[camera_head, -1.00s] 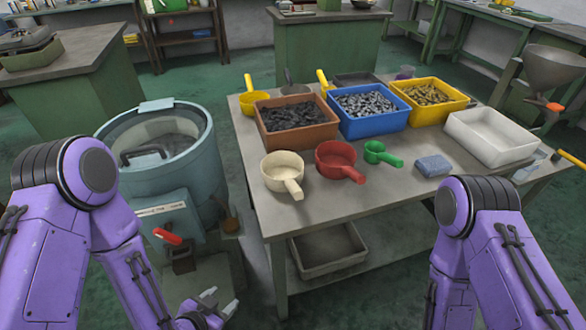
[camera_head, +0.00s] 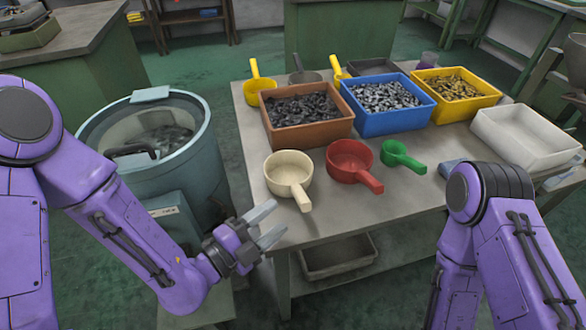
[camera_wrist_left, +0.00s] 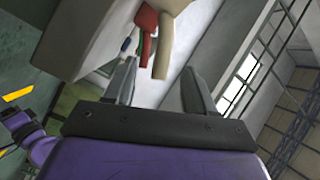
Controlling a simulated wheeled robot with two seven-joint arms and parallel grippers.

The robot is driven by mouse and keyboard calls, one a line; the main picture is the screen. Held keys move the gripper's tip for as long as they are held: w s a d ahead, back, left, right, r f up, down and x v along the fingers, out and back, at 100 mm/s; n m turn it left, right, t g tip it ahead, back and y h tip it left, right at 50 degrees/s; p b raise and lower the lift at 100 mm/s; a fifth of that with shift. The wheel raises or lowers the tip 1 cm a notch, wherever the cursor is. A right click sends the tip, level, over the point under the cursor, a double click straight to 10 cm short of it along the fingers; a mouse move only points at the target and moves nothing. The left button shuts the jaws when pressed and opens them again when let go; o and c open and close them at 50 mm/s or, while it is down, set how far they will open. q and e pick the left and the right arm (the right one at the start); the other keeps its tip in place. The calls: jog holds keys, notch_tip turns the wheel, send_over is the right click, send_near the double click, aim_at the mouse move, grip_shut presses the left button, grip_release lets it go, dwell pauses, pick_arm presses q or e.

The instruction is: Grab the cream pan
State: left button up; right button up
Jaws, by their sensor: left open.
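My left gripper (camera_head: 268,226) is open and empty. It is in front of the table's near left edge, left of the pan's handle and apart from it. In the left wrist view the cream pan's handle (camera_wrist_left: 164,58) shows beyond and between the open fingers (camera_wrist_left: 158,86). My right arm shows at the right of the head view, but its gripper is out of the picture.
A red pan (camera_head: 350,161) and a green scoop (camera_head: 396,153) stand right of the cream pan. Brown (camera_head: 308,136), blue (camera_head: 385,121) and yellow (camera_head: 458,112) bins of metal parts stand behind. A white tray (camera_head: 528,152) is at right. A round blue-grey machine (camera_head: 195,150) stands left of the table (camera_head: 330,208).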

aim_at(305, 190)
pick_arm(q)
jog(key=x, duration=0.1)
jog(key=b+x, duration=0.2)
jog(key=shift+w+r, duration=0.25)
jog(key=shift+w, duration=0.1)
jog(key=p+x, duration=0.2)
jog(key=x, duration=0.5)
jog(key=shift+w+d+f, duration=0.1)
jog(key=shift+w+d, duration=0.05)
jog(key=shift+w, duration=0.05)
grip_shut()
pick_arm(e)
jog(key=shift+w+a+r, duration=0.15)
jog(key=shift+w+r, duration=0.05)
jog(key=shift+w, duration=0.25)
